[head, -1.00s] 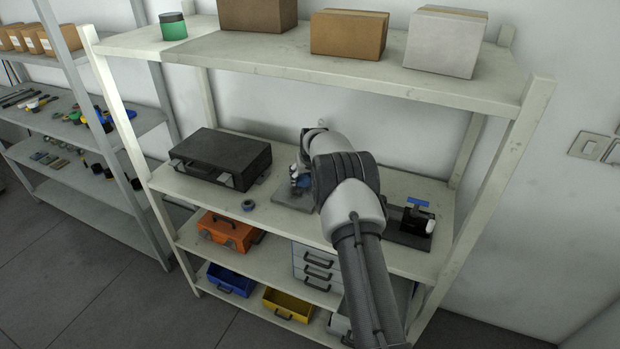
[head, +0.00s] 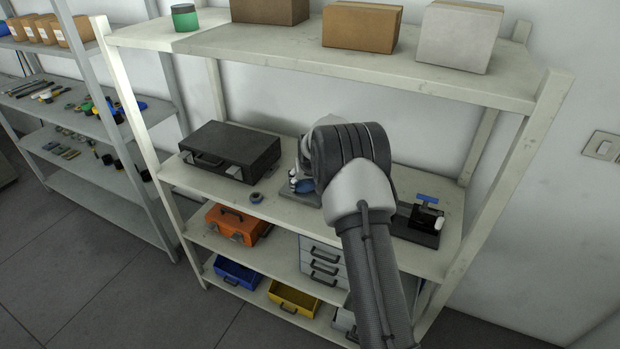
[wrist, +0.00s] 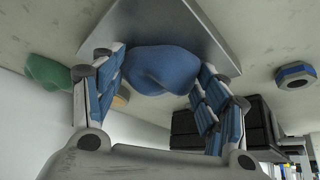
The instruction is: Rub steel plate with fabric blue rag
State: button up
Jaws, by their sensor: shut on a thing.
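My gripper (wrist: 162,80) is shut on the blue fabric rag (wrist: 162,68), which is bunched between the two fingers in the wrist view. The rag lies against or just over the grey steel plate (wrist: 165,22); whether it touches cannot be told for sure. In the head view my arm covers most of the plate; a small part of the blue rag (head: 303,186) shows beside my gripper (head: 300,178) on the middle shelf.
A dark device with a blue handle (head: 424,219) stands to the right. A green soft thing (wrist: 48,72) lies near the plate. The upper shelf (head: 330,65) overhangs the workspace.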

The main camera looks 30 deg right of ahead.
aim_at(297, 191)
jog(key=shift+s+a+f, duration=0.3)
jog(key=shift+s+a, duration=0.35)
jog(key=shift+a, duration=0.05)
jog(key=shift+s+a+b, duration=0.35)
jog(key=shift+s+a, duration=0.75)
jog(key=shift+a, duration=0.25)
jog(key=shift+w+a+r, duration=0.15)
jog(key=shift+w+a, duration=0.35)
jog(key=shift+w, duration=0.15)
jog(key=shift+w+d+r, duration=0.15)
jog(key=shift+w+d, duration=0.2)
jog(key=shift+d, duration=0.1)
jog(key=shift+w+d+r+p, duration=0.1)
jog(key=shift+w+d+p, duration=0.25)
jog(key=shift+w+d, duration=0.7)
jog(key=shift+w+d+f, duration=0.1)
jog(key=shift+w+d, duration=0.6)
jog(key=shift+d, duration=0.35)
jog(key=shift+w+d+f, duration=0.1)
jog(key=shift+w+d, duration=0.65)
jog(key=shift+d, duration=0.25)
jog(key=shift+w+d+f, duration=0.1)
jog(key=shift+w+d, duration=0.6)
jog(key=shift+d, duration=0.35)
jog(key=shift+r, duration=0.1)
jog(key=shift+r+p, duration=1.6)
jog(key=shift+r, duration=1.45)
jog(key=shift+w, duration=0.1)
